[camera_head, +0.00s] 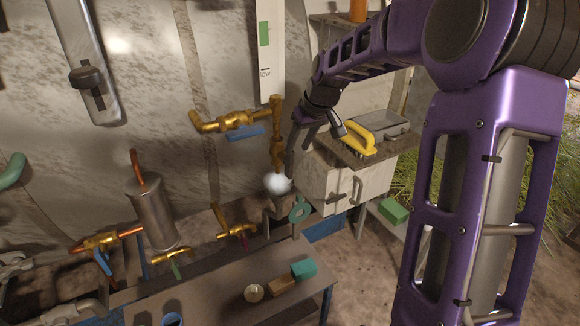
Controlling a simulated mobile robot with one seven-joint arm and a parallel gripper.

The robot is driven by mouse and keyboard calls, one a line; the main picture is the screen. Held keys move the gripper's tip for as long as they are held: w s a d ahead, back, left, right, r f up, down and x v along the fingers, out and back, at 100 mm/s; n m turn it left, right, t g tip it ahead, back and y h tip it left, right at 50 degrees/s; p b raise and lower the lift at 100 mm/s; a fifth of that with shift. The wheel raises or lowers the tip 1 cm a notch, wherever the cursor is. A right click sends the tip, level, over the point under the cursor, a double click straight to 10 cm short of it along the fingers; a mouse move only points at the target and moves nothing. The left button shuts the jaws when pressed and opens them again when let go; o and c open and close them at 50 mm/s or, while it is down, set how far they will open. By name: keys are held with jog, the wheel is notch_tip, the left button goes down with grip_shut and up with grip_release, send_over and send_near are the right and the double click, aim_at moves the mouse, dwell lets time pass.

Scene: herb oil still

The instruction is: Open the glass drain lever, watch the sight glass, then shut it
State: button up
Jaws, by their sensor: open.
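My gripper (308,150) hangs from the purple arm, its dark fingers apart and nothing between them. It is just right of an upright brass pipe (277,130) and, in the picture, above a whitish glassy ball (277,184). A finger overlaps the area close to the pipe; I cannot tell whether it touches. A brass valve (232,121) with a blue lever (245,133) joins this pipe on the left. A white upright gauge strip (270,60) with a green mark stands above. I cannot tell for certain which lever is the glass drain's or whether that gauge is the sight glass.
Lower valves carry a blue lever (103,262), a green lever (177,270) and a red lever (243,241). A metal cylinder (155,215) stands left. A bench (220,285) holds small blocks. A yellow-handled brush (357,138) lies on the cabinet (345,185) at right.

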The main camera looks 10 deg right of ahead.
aim_at(292, 159)
jog(key=b+x, duration=0.1)
jog(key=x, duration=0.8)
grip_shut()
